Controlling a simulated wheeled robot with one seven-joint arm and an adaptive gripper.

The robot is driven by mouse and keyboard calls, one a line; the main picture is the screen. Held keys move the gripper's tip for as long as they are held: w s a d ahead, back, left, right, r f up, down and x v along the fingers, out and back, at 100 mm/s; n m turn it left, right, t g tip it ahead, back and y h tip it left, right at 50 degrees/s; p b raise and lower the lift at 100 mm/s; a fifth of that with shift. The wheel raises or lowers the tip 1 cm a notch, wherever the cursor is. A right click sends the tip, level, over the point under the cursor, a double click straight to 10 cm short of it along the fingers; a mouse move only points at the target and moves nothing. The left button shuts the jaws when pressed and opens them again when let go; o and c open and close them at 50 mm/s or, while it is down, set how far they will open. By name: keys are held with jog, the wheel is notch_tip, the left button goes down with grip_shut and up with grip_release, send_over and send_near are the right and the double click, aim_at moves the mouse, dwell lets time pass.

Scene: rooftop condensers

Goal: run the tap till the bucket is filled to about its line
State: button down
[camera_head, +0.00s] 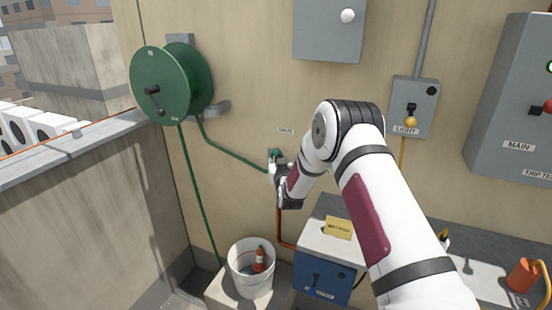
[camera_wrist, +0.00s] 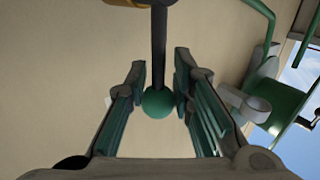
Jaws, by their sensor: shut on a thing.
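The tap (camera_head: 273,155) is on the wall under a small label, with a green knob at its top. My gripper (camera_head: 277,170) is at the tap. The white bucket (camera_head: 240,280) stands upright on a pale block below and left of the tap. An orange and white object is inside it, with a bluish patch beside it. I cannot make out the fill line or the water level.
A green hose reel (camera_head: 165,80) is on the wall; one hose runs to the tap, another down to the bucket. A blue box (camera_head: 322,277) stands right of the bucket. A light switch box (camera_head: 413,105) and main panel (camera_head: 515,100) are at right. A parapet (camera_head: 85,210) borders the left.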

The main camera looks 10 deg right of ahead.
jog(key=shift+d, duration=0.15)
jog(key=shift+s+d+f+m+t+h+b, duration=0.15)
jog(key=shift+s+d+m+t+h, duration=0.3)
jog(key=shift+m, duration=0.6)
jog(key=shift+s+d+f+m+t+h+b, duration=0.1)
jog(key=shift+s+d+f+m+t+h, duration=0.15)
jog(key=shift+d+m+t, duration=0.6)
jog(key=shift+s+d+f+m+t+h+b, duration=0.1)
jog(key=shift+s+d+m+t+h, duration=0.2)
jog(key=shift+m, duration=1)
jog(key=shift+s, duration=0.1)
jog(key=c, duration=1.3)
grip_release()
jog(key=shift+a, duration=0.1)
jog(key=v, duration=1.2)
